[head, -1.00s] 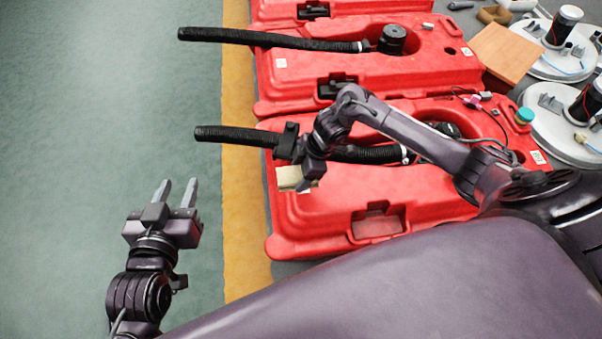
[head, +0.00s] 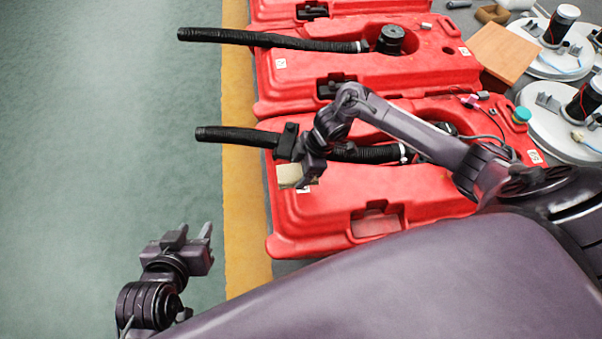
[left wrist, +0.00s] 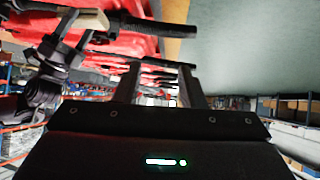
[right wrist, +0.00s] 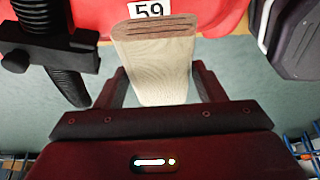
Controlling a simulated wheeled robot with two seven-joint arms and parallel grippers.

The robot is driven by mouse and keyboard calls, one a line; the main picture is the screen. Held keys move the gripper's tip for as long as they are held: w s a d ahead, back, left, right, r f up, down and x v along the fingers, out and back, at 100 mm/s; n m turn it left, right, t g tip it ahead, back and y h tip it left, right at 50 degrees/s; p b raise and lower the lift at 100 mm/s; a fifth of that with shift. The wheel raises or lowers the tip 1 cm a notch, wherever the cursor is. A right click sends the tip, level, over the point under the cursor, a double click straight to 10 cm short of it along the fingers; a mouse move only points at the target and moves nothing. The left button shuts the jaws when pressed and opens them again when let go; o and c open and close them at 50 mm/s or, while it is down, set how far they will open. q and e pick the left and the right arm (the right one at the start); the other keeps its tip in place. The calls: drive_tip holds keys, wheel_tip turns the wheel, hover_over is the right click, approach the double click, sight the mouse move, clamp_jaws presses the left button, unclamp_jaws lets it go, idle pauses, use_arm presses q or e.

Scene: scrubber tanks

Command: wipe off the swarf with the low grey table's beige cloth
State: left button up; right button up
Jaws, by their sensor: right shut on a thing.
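My right gripper (head: 303,179) is shut on the beige cloth (head: 288,175), over the left end of the nearest red tank (head: 350,204). In the right wrist view the cloth (right wrist: 158,72) looks like a thick folded pad between the fingers, with a brownish, lined far end. That end is close to a white "59" label (right wrist: 152,9) on the red tank; I cannot tell whether it touches. My left gripper (head: 192,234) is open and empty, left of the tanks above the green floor. I cannot make out any swarf or the low grey table.
Black ribbed hoses (head: 245,136) stick out left from the tanks. More red tanks (head: 365,72) stand behind. A brown board (head: 503,52) and round white parts (head: 560,130) with black motors lie at the right. The green floor (head: 110,120) at the left is clear beyond a yellow strip (head: 240,190).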

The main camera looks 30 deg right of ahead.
use_arm(q)
drive_tip(key=s+a+f+g+y+p, duration=0.1)
drive_tip(key=s+a+f+g, duration=0.1)
drive_tip(key=s+f, duration=0.3)
drive_tip(key=shift+s+g, duration=0.55)
drive_tip(key=shift+g, duration=0.35)
drive_tip(key=shift+f, duration=0.1)
